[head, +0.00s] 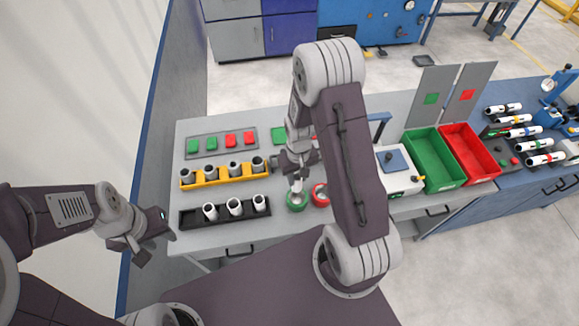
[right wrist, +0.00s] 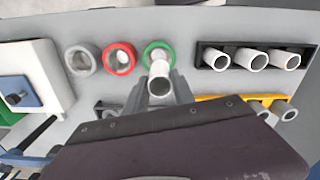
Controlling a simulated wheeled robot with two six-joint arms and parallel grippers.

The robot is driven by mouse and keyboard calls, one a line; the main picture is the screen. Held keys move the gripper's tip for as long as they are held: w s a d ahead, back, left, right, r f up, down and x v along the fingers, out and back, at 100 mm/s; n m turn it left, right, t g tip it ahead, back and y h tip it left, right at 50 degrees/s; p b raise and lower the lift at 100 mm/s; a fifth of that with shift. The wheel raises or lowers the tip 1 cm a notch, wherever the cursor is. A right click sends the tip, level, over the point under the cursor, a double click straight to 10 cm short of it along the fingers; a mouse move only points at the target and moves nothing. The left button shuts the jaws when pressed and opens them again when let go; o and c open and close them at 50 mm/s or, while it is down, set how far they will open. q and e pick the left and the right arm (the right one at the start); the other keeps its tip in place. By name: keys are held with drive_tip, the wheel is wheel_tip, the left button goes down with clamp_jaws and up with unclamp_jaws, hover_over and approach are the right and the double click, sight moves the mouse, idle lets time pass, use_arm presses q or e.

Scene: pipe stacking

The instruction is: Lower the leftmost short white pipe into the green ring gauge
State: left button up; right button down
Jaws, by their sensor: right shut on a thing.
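My right gripper (head: 297,178) is shut on a short white pipe (head: 297,187), held upright over the green ring gauge (head: 296,207). In the right wrist view the pipe (right wrist: 160,78) stands between the fingers (right wrist: 160,92), and its lower end overlaps the opening of the green ring (right wrist: 146,46). I cannot tell how far the end is inside the ring. My left gripper (head: 156,247) is open and empty, off the left front of the table.
The red ring gauge (head: 320,201) and a grey ring (right wrist: 82,60) stand beside the green one. A black rack (head: 190,218) with three white pipes stands to the left, a yellow rack (head: 205,182) with several behind it. Green (head: 431,150) and red bins (head: 470,150) are at right.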

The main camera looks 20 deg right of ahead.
sight(298, 189)
drive_tip(key=shift+d+r, duration=0.1)
drive_tip(key=shift+d, duration=0.05)
drive_tip(key=shift+w+f, duration=0.15)
drive_tip(key=shift+f, duration=0.05)
drive_tip(key=shift+f+b, duration=0.4)
drive_tip(key=shift+b, duration=0.1)
wheel_tip(298, 189, down, 5)
drive_tip(key=b, duration=0.4)
drive_tip(key=shift+f+b, duration=0.7)
drive_tip(key=shift+f+b, duration=0.4)
drive_tip(key=shift+f, duration=0.15)
drive_tip(key=c, duration=1)
unclamp_jaws()
drive_tip(key=shift+o, duration=0.2)
